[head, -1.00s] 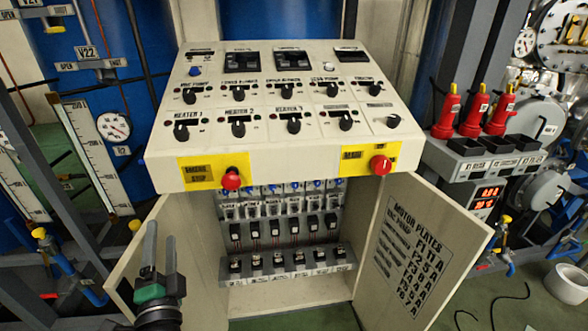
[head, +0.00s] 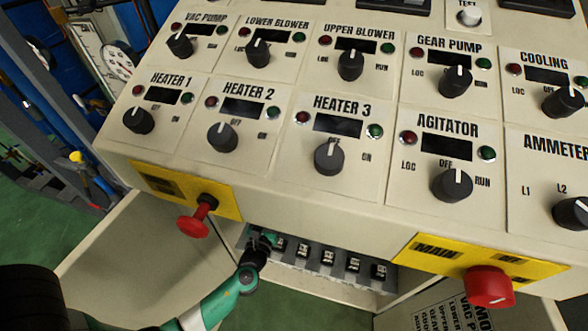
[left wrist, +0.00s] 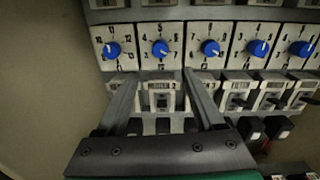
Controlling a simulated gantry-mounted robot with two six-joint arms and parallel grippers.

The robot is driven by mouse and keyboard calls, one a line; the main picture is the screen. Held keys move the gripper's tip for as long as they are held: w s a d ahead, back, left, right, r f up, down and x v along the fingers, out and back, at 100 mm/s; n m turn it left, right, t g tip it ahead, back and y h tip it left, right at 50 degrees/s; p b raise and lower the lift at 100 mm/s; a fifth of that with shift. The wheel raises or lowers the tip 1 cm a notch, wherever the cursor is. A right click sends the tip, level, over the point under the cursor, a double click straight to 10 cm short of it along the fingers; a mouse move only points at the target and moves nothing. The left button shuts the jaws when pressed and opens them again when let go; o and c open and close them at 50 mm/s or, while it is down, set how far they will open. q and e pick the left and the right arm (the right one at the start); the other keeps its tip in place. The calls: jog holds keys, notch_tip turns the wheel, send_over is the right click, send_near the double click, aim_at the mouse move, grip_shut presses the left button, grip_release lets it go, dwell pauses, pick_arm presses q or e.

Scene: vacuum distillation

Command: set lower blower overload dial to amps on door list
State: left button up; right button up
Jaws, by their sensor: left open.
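In the left wrist view a row of blue overload dials with numbered scales runs across the top. The second dial from the left (left wrist: 160,48) lies ahead of my left gripper (left wrist: 160,78), between and beyond its fingertips. The gripper is open and empty. Which dial serves the lower blower cannot be read. In the head view my left gripper (head: 262,240) reaches into the cabinet under the panel, whose front edge hides the dials. The door list (head: 455,312) shows only partly at the bottom right, with its amp values out of frame. My right gripper is not in view.
The sloping panel (head: 285,185) with knobs overhangs the cabinet. A red stop button (head: 193,222) sticks out close above my left arm, and a red main switch (head: 489,287) at the right. Breakers (left wrist: 162,98) sit below the dials. The open left door (head: 135,250) stands beside my arm.

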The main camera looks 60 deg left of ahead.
pick_arm(q)
jog(key=b+x, duration=0.2)
jog(key=x, duration=0.9)
jog(key=shift+w+r, duration=0.15)
jog(key=shift+w, duration=0.1)
jog(key=shift+a, duration=0.1)
jog(key=shift+c, duration=0.3)
grip_shut()
